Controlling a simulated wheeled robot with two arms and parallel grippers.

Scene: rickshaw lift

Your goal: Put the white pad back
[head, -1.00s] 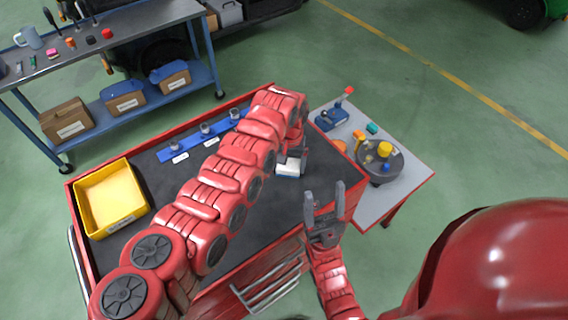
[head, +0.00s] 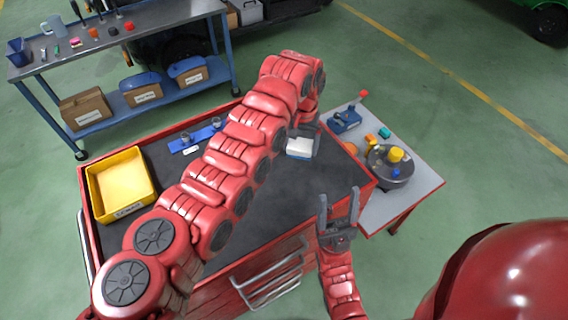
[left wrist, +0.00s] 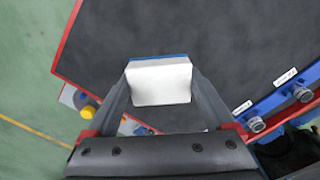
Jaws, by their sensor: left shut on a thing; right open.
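The white pad (head: 300,146), a small block with a blue side, is at the right part of the cart's dark top in the head view. My left gripper (head: 305,132) is shut on it. In the left wrist view the pad (left wrist: 160,82) sits between the two fingers, its white face toward the camera. I cannot tell whether it touches the cart top. My right gripper (head: 339,205) is open and empty, near the cart's front right edge. A blue rail with metal posts (head: 193,140) is at the cart's back, partly hidden by my left arm.
A yellow bin (head: 121,185) stands at the cart's left end. A side table (head: 408,195) at right holds a dark round tray (head: 390,167) and small coloured parts. The middle of the cart top (head: 270,195) is clear. A blue shelf bench stands at back left.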

